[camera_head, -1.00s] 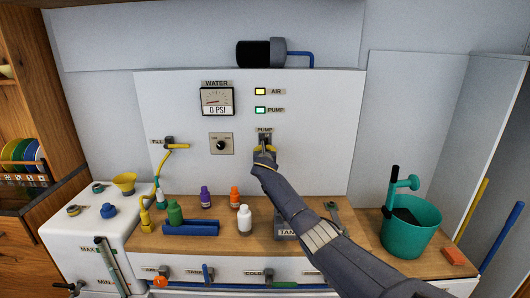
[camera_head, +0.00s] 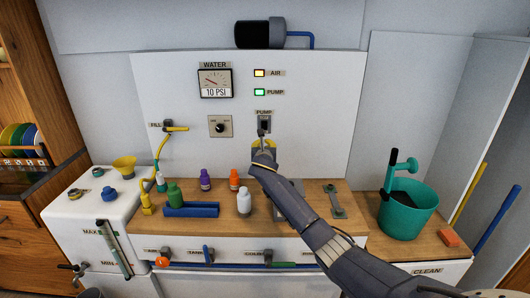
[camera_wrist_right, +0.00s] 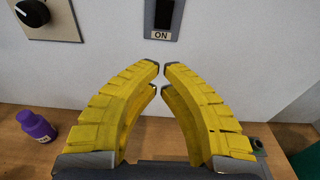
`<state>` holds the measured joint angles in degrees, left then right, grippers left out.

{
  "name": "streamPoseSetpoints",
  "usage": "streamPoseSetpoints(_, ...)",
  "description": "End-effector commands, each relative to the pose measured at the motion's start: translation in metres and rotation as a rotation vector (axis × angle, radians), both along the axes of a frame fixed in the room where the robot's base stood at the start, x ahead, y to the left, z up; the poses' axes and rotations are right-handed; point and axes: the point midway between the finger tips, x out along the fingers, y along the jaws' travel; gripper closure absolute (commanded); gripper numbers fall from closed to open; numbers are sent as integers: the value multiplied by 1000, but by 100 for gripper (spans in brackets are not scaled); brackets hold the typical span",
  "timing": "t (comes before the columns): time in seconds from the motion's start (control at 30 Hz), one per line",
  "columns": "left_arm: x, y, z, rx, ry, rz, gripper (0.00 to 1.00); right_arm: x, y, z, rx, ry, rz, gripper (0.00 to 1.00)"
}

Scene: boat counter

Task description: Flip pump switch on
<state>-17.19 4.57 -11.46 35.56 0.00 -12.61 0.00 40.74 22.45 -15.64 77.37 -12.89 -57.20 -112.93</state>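The pump switch (camera_head: 264,122) is a black switch on a grey plate under the PUMP label on the white panel. In the right wrist view the lower part of the switch (camera_wrist_right: 164,14) shows above an ON label; its top is cut off. My right gripper (camera_head: 262,138) is just below and in front of the switch, apart from it. Its yellow fingers (camera_wrist_right: 161,67) are brought together at the tips with only a sliver between them and nothing held. The water gauge (camera_head: 215,83) reads 10 PSI. The pump light (camera_head: 260,92) glows green. My left gripper is out of view.
A dial knob (camera_head: 219,127) and yellow fill valve (camera_head: 175,128) are left of the switch. Purple (camera_head: 205,180), orange (camera_head: 234,178) and white (camera_head: 244,201) bottles stand on the counter below. A teal bucket (camera_head: 410,215) stands right. The panel around the switch is clear.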

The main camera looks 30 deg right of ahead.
Motion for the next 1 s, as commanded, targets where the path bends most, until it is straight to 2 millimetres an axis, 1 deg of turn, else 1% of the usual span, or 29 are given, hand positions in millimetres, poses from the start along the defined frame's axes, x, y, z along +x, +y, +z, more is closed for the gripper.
streamPoseSetpoints(0.03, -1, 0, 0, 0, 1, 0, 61, -6, 4, -2, -1, 0, 1, 100)
streamPoseSetpoints(0.2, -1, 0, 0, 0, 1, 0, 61, -23, 13, -4, -1, 0, 1, 100)
streamPoseSetpoints(0.4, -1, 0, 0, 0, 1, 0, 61, -34, 19, -5, 0, 0, 0, 100)
streamPoseSetpoints(0.6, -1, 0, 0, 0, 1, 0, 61, -38, 21, -6, 0, 1, -1, 100)
streamPoseSetpoints(1.0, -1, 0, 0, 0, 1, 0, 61, -38, 21, -6, 0, 0, -1, 100)
